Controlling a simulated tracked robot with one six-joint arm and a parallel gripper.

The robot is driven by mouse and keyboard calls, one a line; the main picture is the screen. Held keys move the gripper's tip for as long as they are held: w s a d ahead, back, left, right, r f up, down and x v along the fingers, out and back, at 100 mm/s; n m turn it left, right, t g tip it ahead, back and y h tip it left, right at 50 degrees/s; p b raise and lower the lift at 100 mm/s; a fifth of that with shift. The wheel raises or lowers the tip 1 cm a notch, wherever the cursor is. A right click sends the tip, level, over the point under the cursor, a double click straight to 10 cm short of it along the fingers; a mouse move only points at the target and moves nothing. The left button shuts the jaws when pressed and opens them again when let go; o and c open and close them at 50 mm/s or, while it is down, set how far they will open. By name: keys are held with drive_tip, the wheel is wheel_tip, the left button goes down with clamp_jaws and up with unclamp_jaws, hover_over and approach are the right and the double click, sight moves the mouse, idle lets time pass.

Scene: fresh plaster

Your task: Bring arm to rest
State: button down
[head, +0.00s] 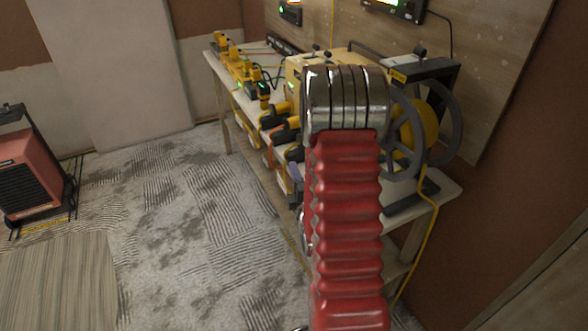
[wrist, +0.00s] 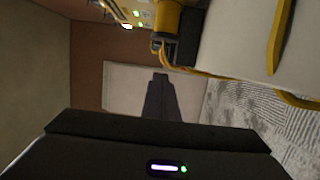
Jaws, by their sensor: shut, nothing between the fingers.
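My arm rises in the head view as a red ribbed sleeve (head: 345,225) topped by bright metal rings (head: 345,97). It stands in front of the bench, and my gripper is hidden there. In the wrist view my gripper (wrist: 160,76) shows as a dark narrow pair of fingers, shut and empty, pointing away from the camera. Its dark body with a small lit strip fills the bottom of that view. The fingers stand out against a pale panel, with nothing seen touching them.
A bench (head: 425,205) with several yellow tools (head: 235,68) runs along the wall behind my arm. A grey-rimmed yellow reel (head: 425,128) stands at its right end. A red machine (head: 28,172) stands at the far left. The patterned carpet (head: 190,205) between is clear.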

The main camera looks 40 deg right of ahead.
drive_tip(key=shift+w+a+r, duration=0.1)
drive_tip(key=shift+a, duration=0.05)
idle(0.4)
drive_tip(key=a+r+m+g+y, duration=0.25)
drive_tip(key=a+r, duration=0.25)
drive_tip(key=a, duration=0.3)
drive_tip(key=a+r+m+g+y, duration=0.25)
drive_tip(key=a+r+m, duration=0.2)
drive_tip(key=a, duration=0.25)
drive_tip(key=s+a+r+m+g+y, duration=0.1)
drive_tip(key=s+a+r+m+g, duration=0.1)
drive_tip(key=s+a, duration=0.5)
drive_tip(key=s+a+r+m+g+y, duration=0.1)
drive_tip(key=s+a+r+m+g, duration=0.2)
drive_tip(key=s+a, duration=0.4)
drive_tip(key=s+r, duration=0.1)
drive_tip(key=s, duration=0.6)
drive_tip(key=shift+s+a+m+g+y, duration=0.25)
drive_tip(key=shift+a+m+g+y, duration=0.05)
drive_tip(key=shift+a+m+y, duration=0.1)
